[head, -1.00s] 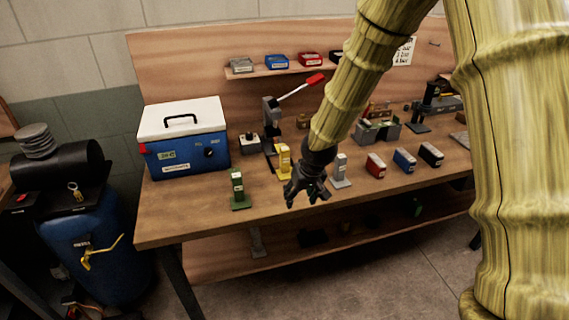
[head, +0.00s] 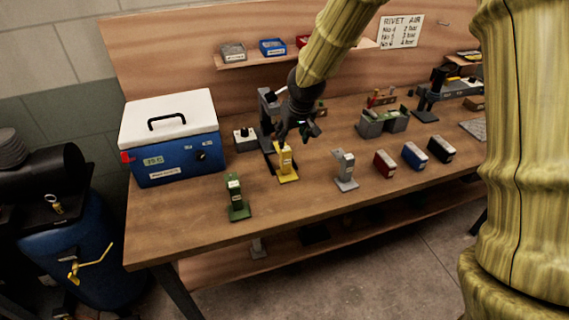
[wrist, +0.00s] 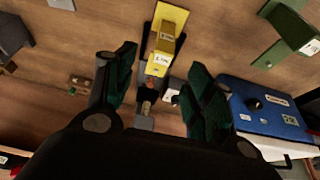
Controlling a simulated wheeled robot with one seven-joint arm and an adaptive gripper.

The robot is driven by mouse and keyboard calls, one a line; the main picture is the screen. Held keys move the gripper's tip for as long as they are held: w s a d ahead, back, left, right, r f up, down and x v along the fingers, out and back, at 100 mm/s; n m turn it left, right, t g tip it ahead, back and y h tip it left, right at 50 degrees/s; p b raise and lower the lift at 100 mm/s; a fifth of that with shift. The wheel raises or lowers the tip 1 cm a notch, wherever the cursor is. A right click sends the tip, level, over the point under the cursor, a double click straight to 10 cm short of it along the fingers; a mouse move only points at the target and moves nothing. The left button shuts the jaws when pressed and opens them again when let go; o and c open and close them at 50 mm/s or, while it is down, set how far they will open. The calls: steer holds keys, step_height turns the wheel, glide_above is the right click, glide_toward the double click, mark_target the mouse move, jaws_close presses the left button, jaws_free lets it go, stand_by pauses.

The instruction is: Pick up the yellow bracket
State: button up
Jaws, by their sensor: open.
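The yellow bracket (head: 285,163) stands upright on the wooden workbench, between the green bracket (head: 236,197) and the grey bracket (head: 345,170). My gripper (head: 293,138) is above and just behind the yellow bracket's top in the head view. In the wrist view the yellow bracket (wrist: 163,45) is ahead of the fingertips, near the middle, with its white label facing the camera. My gripper (wrist: 160,68) is open with nothing between its fingers. I cannot tell whether a finger touches the bracket.
A blue cooler box with white lid (head: 172,143) stands at the left. A dark lever tool (head: 268,112) stands behind the yellow bracket. Red (head: 385,163), blue (head: 414,155) and black (head: 440,149) boxes sit to the right. The bench front is clear.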

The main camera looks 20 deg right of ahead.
mark_target(286, 150)
steer(key=shift+p+x, duration=0.45)
steer(key=shift+x, duration=1.65)
steer(key=shift+w+a+f+p, duration=0.15)
steer(key=shift+w+f+p, duration=0.2)
steer(key=shift+f+p, duration=0.2)
steer(key=shift+w+a+f+p, duration=0.15)
steer(key=shift+w+f+p, duration=0.2)
steer(key=shift+f, duration=0.3)
steer(key=shift+p+x, duration=0.35)
steer(key=shift+x, duration=0.9)
steer(key=shift+s, duration=0.1)
jaws_close()
